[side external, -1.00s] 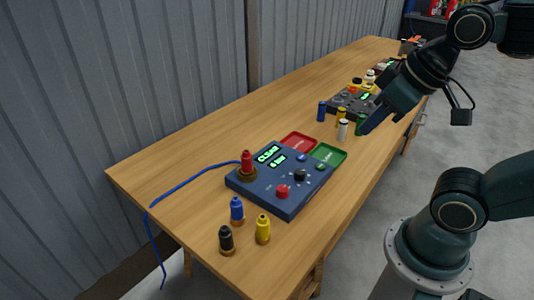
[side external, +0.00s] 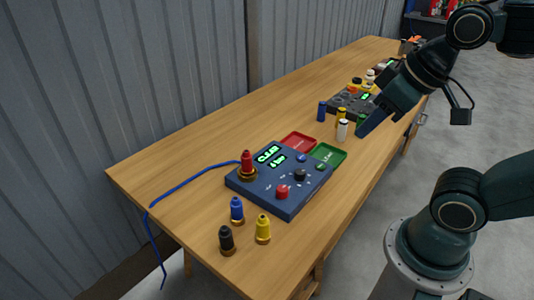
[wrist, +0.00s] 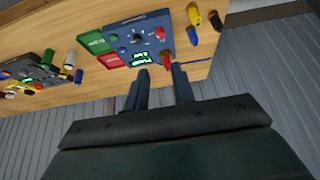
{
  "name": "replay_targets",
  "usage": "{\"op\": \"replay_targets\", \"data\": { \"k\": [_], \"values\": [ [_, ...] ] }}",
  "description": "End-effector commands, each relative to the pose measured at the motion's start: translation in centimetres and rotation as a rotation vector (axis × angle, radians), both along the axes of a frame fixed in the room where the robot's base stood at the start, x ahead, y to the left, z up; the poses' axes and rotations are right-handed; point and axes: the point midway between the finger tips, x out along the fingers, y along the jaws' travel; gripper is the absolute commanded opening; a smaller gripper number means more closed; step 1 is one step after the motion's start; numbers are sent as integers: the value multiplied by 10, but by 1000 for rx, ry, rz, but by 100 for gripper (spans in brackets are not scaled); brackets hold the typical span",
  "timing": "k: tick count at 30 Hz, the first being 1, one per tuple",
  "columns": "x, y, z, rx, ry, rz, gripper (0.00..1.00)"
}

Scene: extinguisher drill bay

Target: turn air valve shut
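The blue control box (side external: 270,200) lies on the wooden bench with two lit green displays. On its top are a black knob (side external: 299,175), a red knob (side external: 282,191) and a blue button (side external: 320,165). I cannot tell which control is the air valve. In the wrist view the box (wrist: 120,28) is at the top, with the black knob (wrist: 138,38) and red knob (wrist: 160,33). My gripper (wrist: 160,78) has its two fingers apart with nothing between them. In the side view my gripper (side external: 364,128) is beyond the box, clear of its knobs.
A red-capped nozzle (side external: 247,162) with a blue hose stands at the box's corner. Red (side external: 298,142) and green (side external: 328,154) trays adjoin it. Blue (side external: 237,208), black (side external: 226,238) and yellow (side external: 263,228) nozzles stand in front. Several small cylinders and another panel stand beyond.

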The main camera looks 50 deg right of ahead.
Motion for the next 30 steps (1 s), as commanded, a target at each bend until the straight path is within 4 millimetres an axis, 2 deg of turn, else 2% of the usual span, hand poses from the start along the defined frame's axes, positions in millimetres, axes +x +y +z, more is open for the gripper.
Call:
{"op": "replay_targets", "data": {
  "k": [1,3,4,11,17,23,30],
  "values": [
    [1,0,0,2,3,-4,35],
    [4,0,0,8,11,-15,49],
    [6,0,0,11,16,-23,51],
    [28,0,-2,57,79,-124,51],
    [58,-1,-9,106,156,-256,51],
    [89,-1,-22,146,230,-397,51],
    [124,-1,-46,178,315,-570,51]
  ]
}}
